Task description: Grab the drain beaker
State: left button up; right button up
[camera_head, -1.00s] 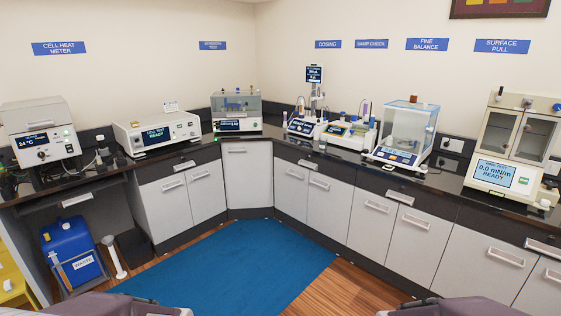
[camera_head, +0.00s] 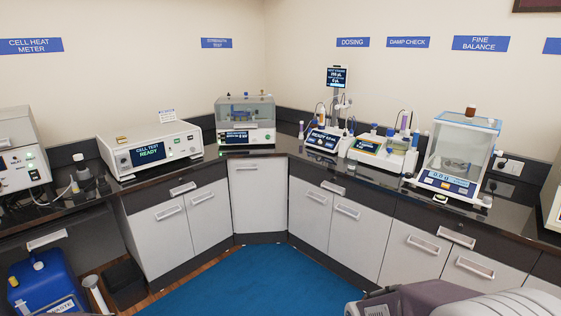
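I cannot make out a drain beaker for certain in this view. Several small vessels and bottles stand around the dosing instruments (camera_head: 385,152) on the counter, too small to tell apart. Part of my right arm shows at the bottom right, but its fingertips are out of view. My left gripper is not in view.
A dark counter (camera_head: 292,156) runs around the corner. It carries a cell test unit (camera_head: 150,150), a strength test unit (camera_head: 245,120) and a fine balance (camera_head: 460,150). A blue waste container (camera_head: 45,285) stands at lower left. Blue floor mat (camera_head: 250,285) is clear.

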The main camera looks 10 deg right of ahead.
aim_at(352, 163)
jog(key=i+j+z, duration=0.25)
jog(key=z, duration=0.15)
jog(key=i+j+z, duration=0.8)
jog(key=k+j, duration=0.1)
